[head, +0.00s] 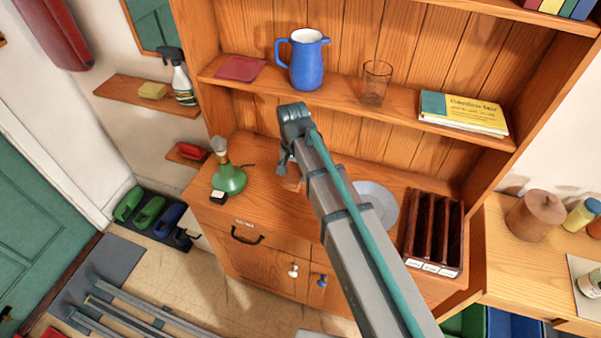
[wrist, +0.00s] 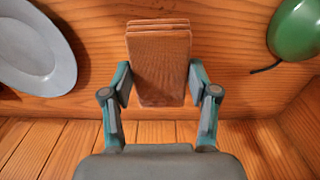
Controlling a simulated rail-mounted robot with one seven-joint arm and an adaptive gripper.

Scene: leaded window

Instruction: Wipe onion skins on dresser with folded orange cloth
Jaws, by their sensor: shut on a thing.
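The folded orange cloth (wrist: 160,65) is a thick layered stack between my two fingertips. My gripper (wrist: 160,88) is shut on it in the wrist view, one finger on each side. In the head view my gripper (head: 288,164) is over the dresser top (head: 262,205), with a bit of the cloth (head: 291,184) showing below it. I cannot tell whether the cloth touches the wood. I cannot make out any onion skins; my arm and the cloth hide part of the dresser top.
A green lamp (head: 229,179) stands left of my gripper, its dark cord trailing toward it. A grey plate (head: 378,203) and a dark slotted rack (head: 434,232) are to the right. The shelf above holds a blue jug (head: 306,62), a glass (head: 375,82) and a book (head: 462,113).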

